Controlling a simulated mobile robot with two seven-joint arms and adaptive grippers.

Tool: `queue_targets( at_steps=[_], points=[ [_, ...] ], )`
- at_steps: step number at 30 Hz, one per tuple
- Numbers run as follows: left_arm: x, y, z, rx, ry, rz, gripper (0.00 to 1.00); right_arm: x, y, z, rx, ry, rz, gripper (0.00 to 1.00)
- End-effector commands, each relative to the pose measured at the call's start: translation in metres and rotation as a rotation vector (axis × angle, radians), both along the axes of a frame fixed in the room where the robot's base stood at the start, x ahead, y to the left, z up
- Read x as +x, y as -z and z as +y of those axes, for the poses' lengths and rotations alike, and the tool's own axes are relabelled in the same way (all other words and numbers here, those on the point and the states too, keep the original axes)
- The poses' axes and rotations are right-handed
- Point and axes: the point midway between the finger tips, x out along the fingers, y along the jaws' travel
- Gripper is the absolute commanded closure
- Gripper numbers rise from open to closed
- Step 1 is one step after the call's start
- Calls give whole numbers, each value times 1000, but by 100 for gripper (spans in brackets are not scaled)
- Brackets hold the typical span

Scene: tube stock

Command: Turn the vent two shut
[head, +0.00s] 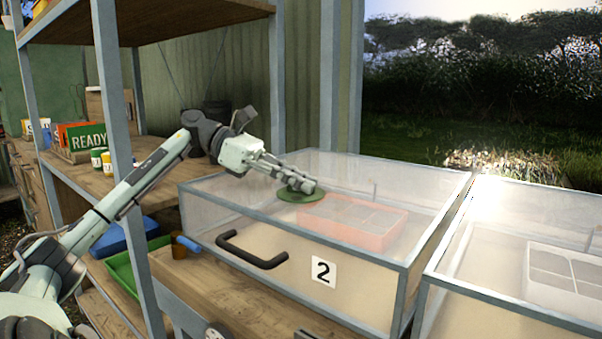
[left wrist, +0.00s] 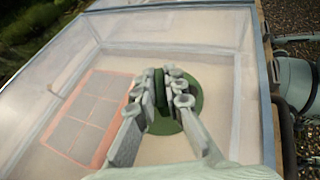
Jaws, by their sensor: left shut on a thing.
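The vent, a round green disc (head: 298,196) with a raised grip, sits on the clear lid of the box marked 2 (head: 323,271). In the left wrist view the green vent (left wrist: 190,100) lies under the fingers, with its upright grip between them. My left gripper (head: 307,184) reaches over the lid from the left and is shut on the vent's grip. It also shows in the left wrist view (left wrist: 162,88). How far the vent is turned cannot be told. My right gripper is in neither view.
A black handle (head: 252,250) sticks out from the box's front. An orange-red tray (head: 350,238) shows inside through the clear lid. Another clear box (head: 520,290) stands to the right. A grey shelf post (head: 128,170) rises at left, near my arm.

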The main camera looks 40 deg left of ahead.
Motion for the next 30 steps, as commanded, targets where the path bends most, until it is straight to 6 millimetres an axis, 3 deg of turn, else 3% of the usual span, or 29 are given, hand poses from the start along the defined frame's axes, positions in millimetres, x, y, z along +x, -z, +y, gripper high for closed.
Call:
queue_targets(
  at_steps=[12,30],
  points=[
    [1,-2,0,0,278,-5,100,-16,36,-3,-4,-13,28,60],
    [0,1,0,3,426,1,100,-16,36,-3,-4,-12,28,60]
  ],
)
